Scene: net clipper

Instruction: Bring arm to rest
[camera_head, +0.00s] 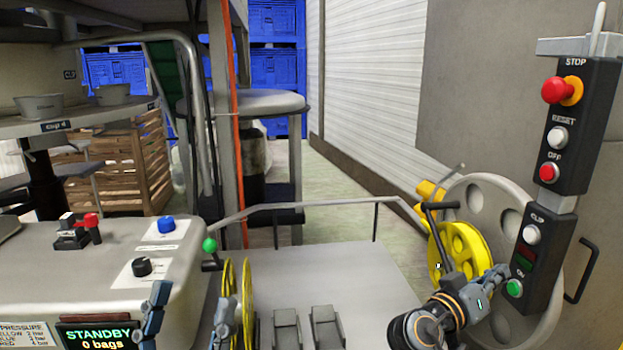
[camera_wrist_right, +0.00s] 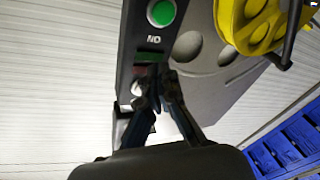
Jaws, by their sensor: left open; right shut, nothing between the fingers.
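My left gripper (camera_head: 188,300) is at the bottom left of the head view. Its two fingers stand wide apart with nothing between them, in front of the grey machine housing. My right gripper (camera_head: 500,272) is at the lower right, its fingers together and empty, close to the black control panel (camera_head: 575,125). In the right wrist view the closed fingertips (camera_wrist_right: 160,78) are in front of the panel's face, near the green ON button (camera_wrist_right: 161,13). That button also shows in the head view (camera_head: 515,288). I cannot tell whether the fingertips touch the panel.
A yellow wheel (camera_head: 459,245) with a dark crank handle and a large grey disc (camera_head: 478,192) are beside the right arm. The display (camera_head: 97,335) reads STANDBY, 0 bags. A grey bent rail (camera_head: 310,205) crosses the middle. Open floor (camera_head: 345,190) lies beyond.

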